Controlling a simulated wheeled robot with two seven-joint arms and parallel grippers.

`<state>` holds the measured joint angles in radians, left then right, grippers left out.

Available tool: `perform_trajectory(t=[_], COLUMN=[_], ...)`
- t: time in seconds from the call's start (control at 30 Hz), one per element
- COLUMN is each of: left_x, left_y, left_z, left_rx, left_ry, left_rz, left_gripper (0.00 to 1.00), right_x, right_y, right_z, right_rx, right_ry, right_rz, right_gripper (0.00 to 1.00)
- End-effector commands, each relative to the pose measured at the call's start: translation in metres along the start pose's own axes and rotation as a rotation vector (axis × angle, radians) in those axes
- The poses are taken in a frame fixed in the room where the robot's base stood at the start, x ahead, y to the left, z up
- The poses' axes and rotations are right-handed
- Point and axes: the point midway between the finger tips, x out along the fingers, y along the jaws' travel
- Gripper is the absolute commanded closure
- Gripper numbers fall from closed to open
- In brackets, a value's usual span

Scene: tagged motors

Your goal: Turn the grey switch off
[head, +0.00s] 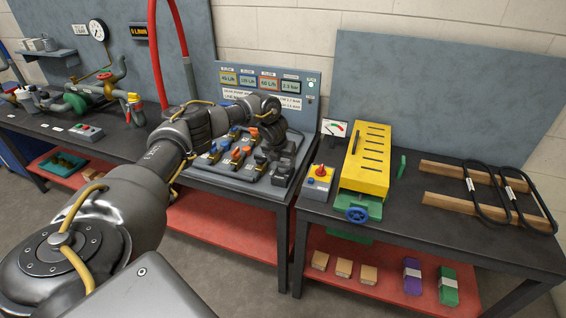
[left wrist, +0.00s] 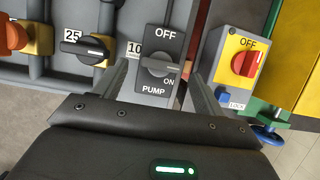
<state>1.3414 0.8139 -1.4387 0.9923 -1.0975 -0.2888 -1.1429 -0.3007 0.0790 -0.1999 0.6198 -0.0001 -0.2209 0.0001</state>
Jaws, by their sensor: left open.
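The grey switch (left wrist: 158,67) sits on a dark plate marked OFF at the top, ON at the lower right and PUMP below. Its handle lies roughly level in the left wrist view, with the white mark at the right end, towards ON. My left gripper (left wrist: 160,88) is open, its fingers on either side of the switch plate with nothing held between them. I cannot tell how far the fingertips are above the panel. In the head view my left gripper (head: 281,148) hangs over the right end of the valve panel and partly hides the switch box. My right gripper is out of view.
A red rotary switch (left wrist: 247,63) on a yellow plate marked OFF stands close right of the right finger. A black valve handle (left wrist: 85,48) marked 25 lies left. The yellow slotted box (head: 366,165) with a blue handwheel (head: 357,214) stands on the right table.

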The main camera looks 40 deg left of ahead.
Motion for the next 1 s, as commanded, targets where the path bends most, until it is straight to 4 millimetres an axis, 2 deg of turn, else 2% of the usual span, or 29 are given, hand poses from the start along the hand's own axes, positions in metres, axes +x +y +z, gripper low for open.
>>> perform_trajectory(t=[0.1,0.23,0.6,0.93,1.0], left_x=[0.017,0.027,0.032,0.032,0.032], left_y=[-0.001,-0.001,-0.002,-0.002,-0.002], left_z=[0.0,0.0,0.001,0.001,0.001], left_rx=[-0.001,0.001,0.002,0.002,0.001], left_ry=[0.002,0.001,-0.001,-0.001,-0.001], left_rz=[0.0,0.001,-0.001,-0.001,-0.001], left_gripper=[0.29,0.29,0.29,0.71,0.74], right_x=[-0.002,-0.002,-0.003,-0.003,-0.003], right_y=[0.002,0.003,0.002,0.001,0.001], right_z=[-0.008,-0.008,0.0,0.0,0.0], right_rx=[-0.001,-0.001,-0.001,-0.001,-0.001], right_ry=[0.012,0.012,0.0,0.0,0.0], right_rz=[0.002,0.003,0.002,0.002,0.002], right_gripper=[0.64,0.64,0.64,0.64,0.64])
